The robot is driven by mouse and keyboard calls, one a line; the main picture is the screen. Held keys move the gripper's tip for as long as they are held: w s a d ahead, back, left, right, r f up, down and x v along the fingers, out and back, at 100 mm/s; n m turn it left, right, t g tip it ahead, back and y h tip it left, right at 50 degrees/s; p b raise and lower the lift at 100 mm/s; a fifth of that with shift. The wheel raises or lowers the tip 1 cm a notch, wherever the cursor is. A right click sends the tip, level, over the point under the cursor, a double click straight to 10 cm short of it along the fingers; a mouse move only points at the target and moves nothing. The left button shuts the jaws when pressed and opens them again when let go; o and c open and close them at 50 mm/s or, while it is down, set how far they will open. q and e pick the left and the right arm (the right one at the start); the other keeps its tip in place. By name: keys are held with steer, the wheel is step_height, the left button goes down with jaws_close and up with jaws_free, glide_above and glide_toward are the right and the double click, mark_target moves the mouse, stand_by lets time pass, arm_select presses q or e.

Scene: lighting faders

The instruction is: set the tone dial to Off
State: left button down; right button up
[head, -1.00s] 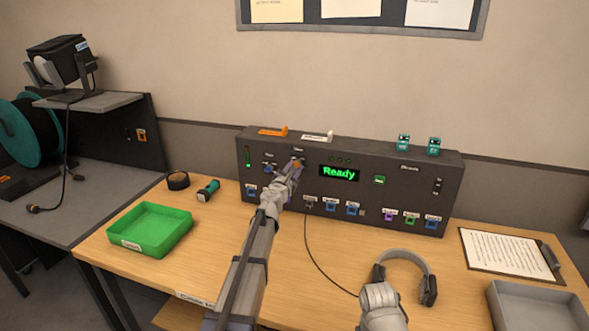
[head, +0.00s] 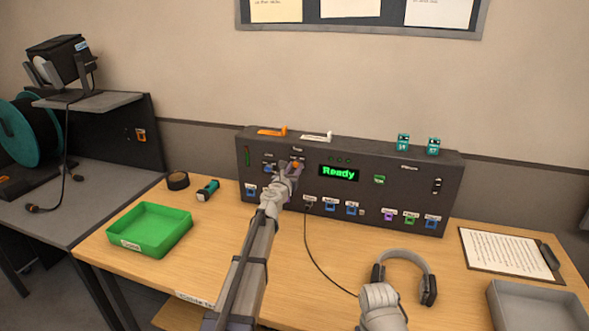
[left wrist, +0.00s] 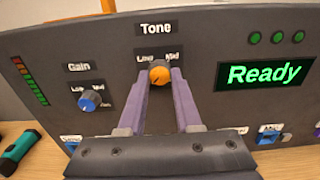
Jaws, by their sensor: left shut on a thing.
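The tone dial is an orange knob under the "Tone" label on the dark console, seen in the left wrist view (left wrist: 159,73) and small in the head view (head: 298,164). "Low" and "Mid" show above it. Any other position marks are hidden by the fingers, and I cannot read its pointer surely. My left gripper (left wrist: 160,80) has one purple finger on each side of the knob and is shut on it. It also shows in the head view (head: 290,171). My right arm shows at the bottom of the head view, without its fingers.
A blue gain dial (left wrist: 89,101) sits left of the tone dial. The green "Ready" display (head: 339,173) is to its right. Headphones (head: 405,272), a green tray (head: 150,243) and a torch (head: 208,190) lie on the desk.

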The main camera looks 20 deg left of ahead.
arm_select(q)
steer(key=c, duration=0.6)
jaws_free()
steer(key=shift+s, duration=0.1)
steer(key=s, duration=0.7)
steer(key=shift+s+a, duration=0.15)
steer(key=shift+s, duration=0.15)
